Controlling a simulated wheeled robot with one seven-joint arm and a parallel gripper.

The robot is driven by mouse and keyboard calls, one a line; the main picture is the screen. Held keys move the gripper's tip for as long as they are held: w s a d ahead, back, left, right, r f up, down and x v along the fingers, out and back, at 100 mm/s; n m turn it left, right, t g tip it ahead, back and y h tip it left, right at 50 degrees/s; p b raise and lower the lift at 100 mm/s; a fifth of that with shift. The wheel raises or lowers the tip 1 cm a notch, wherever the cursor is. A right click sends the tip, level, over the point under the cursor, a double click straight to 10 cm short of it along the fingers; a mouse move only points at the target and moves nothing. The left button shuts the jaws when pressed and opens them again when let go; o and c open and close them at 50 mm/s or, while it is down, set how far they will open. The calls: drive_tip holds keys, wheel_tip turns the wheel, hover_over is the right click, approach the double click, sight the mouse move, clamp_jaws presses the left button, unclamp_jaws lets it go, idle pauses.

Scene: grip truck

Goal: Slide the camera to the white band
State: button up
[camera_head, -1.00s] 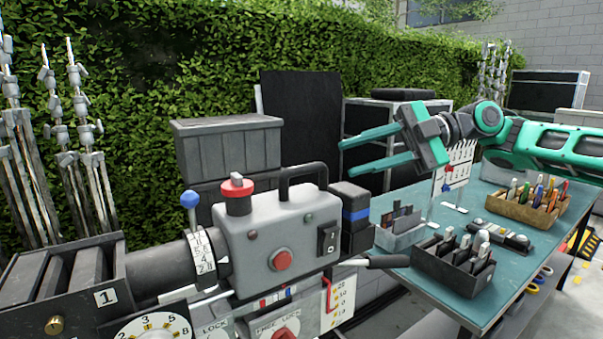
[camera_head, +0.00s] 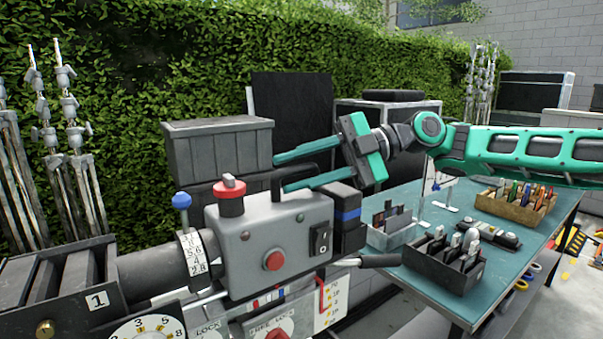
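The grey film camera (camera_head: 240,262) stands in the foreground, with a dark lens pointing left and a dark handle (camera_head: 278,190) on top. A strip with red, blue and white bands (camera_head: 268,299) shows low under its body; the bands are too small to tell apart well. My gripper (camera_head: 281,173) is open and empty, with its two green fingers pointing left at the camera's top handle. In the picture the fingers overlap the handle's upper part. I cannot tell whether they touch it or how far apart they are in depth.
A red knob (camera_head: 230,195) and a blue-tipped lever (camera_head: 181,201) stand up from the camera and lens. A handle bar (camera_head: 380,261) sticks out to the right. A teal table (camera_head: 508,265) at right carries several boxes. Grey cases (camera_head: 219,150) stand behind.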

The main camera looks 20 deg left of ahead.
drive_tip(key=shift+s+a, duration=0.15)
drive_tip(key=shift+a, duration=0.05)
clamp_jaws()
drive_tip(key=shift+s+a+f, duration=0.1)
drive_tip(key=shift+s+a, duration=0.45)
drive_tip(key=shift+s, duration=0.1)
unclamp_jaws()
drive_tip(key=shift+d, duration=0.1)
drive_tip(key=shift+w, duration=0.1)
drive_tip(key=v, duration=1.1)
drive_tip(key=shift+w+a, duration=0.15)
drive_tip(key=shift+a, duration=0.05)
